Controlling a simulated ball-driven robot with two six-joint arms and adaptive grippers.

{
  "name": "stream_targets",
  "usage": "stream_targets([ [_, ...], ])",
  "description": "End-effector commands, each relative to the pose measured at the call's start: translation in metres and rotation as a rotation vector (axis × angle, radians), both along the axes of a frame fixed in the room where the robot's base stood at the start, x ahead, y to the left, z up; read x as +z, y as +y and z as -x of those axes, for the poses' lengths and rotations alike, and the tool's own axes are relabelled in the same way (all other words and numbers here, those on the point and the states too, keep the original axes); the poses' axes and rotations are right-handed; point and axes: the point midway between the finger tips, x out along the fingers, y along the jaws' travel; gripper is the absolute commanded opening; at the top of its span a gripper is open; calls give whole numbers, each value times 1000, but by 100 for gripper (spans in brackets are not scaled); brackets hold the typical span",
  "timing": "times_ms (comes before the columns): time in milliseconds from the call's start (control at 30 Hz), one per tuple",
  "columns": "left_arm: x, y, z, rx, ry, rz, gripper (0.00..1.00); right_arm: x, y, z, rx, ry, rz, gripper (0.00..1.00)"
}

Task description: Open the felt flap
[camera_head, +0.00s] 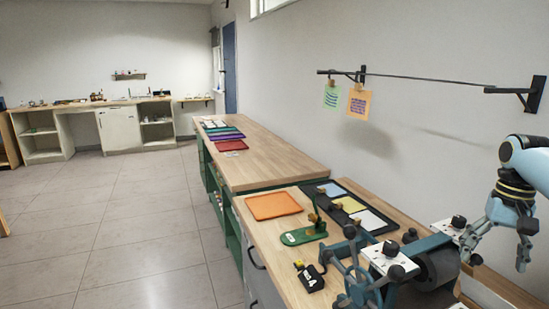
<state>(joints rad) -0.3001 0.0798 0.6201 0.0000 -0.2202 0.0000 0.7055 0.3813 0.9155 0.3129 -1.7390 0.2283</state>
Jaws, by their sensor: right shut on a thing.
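I cannot make out the felt flap for certain. A press (437,266) with a grey roller, white-topped posts and a spoked wheel (362,270) stands at the near right end of the bench and may hide it. My right gripper (497,252) hangs from the right edge, beside and beyond the press, in front of the wall. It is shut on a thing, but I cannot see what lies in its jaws. Its fingers partly pass behind the press post. My left gripper is not in view.
An orange mat (274,206), a green stand (303,234) and a small black-and-yellow item (309,277) lie on the bench. A black tray (391,224) with coloured sheets lies along the wall. Prints (359,104) hang above. Floor (140,235) is clear at left.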

Motion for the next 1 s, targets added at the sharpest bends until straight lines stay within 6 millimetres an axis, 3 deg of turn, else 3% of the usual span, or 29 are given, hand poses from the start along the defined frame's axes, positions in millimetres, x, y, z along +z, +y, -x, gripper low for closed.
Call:
stream_targets([
  [33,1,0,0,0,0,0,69,24,-23,-22,-32,-92,58,69],
  [367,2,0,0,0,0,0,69,26,-23,-22,-32,-92,58,69],
  [733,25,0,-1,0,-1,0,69,55,-23,-23,-32,-92,57,69],
  [1000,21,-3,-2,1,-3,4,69,69,-20,-21,-27,-84,49,69],
])
